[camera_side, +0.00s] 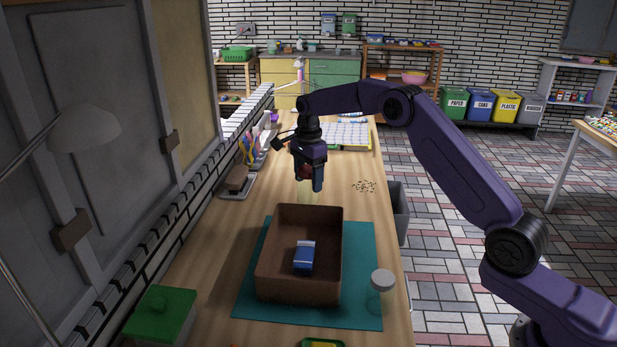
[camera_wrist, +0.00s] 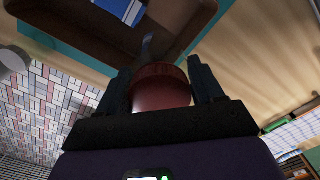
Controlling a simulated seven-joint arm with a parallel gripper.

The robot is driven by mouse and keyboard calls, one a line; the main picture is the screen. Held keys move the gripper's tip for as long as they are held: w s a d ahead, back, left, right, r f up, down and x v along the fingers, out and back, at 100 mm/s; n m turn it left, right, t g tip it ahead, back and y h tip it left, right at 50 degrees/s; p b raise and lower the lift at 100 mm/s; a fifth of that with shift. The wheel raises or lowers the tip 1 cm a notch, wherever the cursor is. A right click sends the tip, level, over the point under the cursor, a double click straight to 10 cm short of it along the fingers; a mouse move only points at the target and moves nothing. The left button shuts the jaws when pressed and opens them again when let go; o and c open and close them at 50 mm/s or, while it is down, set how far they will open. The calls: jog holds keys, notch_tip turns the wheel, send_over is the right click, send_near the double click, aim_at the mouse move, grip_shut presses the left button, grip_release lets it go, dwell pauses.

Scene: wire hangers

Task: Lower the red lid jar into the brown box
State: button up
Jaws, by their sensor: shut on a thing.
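My gripper (camera_side: 308,178) is shut on the red lid jar (camera_side: 305,173), with the fingers on either side of its lid. The jar's clear body hangs below the fingers and is hard to make out in the side view. In the wrist view the red lid (camera_wrist: 160,88) sits between the two fingertips (camera_wrist: 163,82). The open brown box (camera_side: 331,262) stands on a teal mat (camera_side: 365,290). My gripper and the jar are above the table, just behind the box's far wall in the side view. A blue and white item (camera_side: 304,256) lies inside the box.
A white-lidded clear jar (camera_side: 382,290) stands on the mat at the box's right. A green-lidded box (camera_side: 162,315) is at the front left. A scale-like tray (camera_side: 237,182) is at the left edge. Small brown bits (camera_side: 364,186) lie on the table. A grey bin (camera_side: 398,212) stands beside the table.

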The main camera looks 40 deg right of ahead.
aim_at(308, 202)
jog(key=shift+f, duration=0.15)
jog(key=shift+f, duration=4.05)
jog(key=shift+f, duration=2.5)
jog(key=o, duration=1.2)
